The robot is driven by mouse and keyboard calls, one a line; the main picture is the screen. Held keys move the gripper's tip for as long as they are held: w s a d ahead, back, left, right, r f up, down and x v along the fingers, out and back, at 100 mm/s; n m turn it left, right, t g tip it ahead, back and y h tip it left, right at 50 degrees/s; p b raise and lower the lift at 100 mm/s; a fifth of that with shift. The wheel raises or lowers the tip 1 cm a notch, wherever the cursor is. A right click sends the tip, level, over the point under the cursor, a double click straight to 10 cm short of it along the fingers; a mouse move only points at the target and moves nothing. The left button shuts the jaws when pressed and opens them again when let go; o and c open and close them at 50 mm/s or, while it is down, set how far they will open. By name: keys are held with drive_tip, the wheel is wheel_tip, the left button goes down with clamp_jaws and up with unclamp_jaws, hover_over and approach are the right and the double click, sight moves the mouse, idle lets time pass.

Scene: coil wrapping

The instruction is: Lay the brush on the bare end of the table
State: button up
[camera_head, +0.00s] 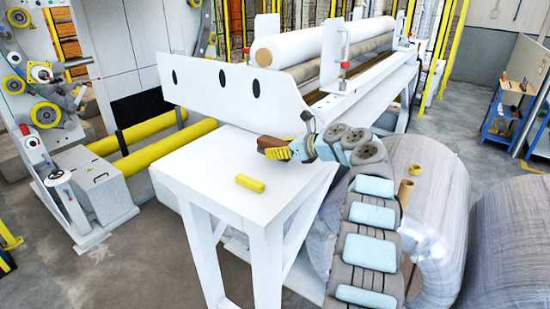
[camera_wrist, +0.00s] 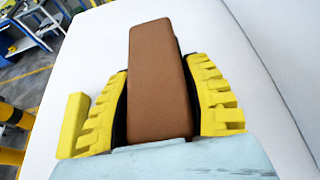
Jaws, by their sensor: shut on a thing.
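The brush shows as a brown block (camera_wrist: 160,85) between the yellow fingers of my gripper (camera_wrist: 157,66), which is shut on its sides. In the head view the brown brush (camera_head: 271,141) and my gripper (camera_head: 280,152) are at the back right part of the white table's bare end (camera_head: 205,165). The brush points away from the palm. I cannot tell whether it touches the table top or is a little above it. Its underside is hidden.
A yellow block (camera_head: 250,184) lies on the table, left of the fingers in the wrist view (camera_wrist: 73,125). Large wrapped coils (camera_head: 435,190) are at right. The table's front left is clear.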

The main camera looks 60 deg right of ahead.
sight(275, 165)
drive_tip(key=shift+w+f, duration=0.15)
drive_tip(key=shift+f, duration=0.05)
drive_tip(key=shift+w+f+p, duration=0.15)
drive_tip(key=shift+f+p, duration=0.15)
drive_tip(key=shift+f, duration=1.3)
drive_tip(key=shift+f, duration=0.1)
drive_tip(key=o, duration=1.2)
drive_tip(key=shift+b+v, duration=0.95)
drive_tip(key=shift+v, duration=5.1)
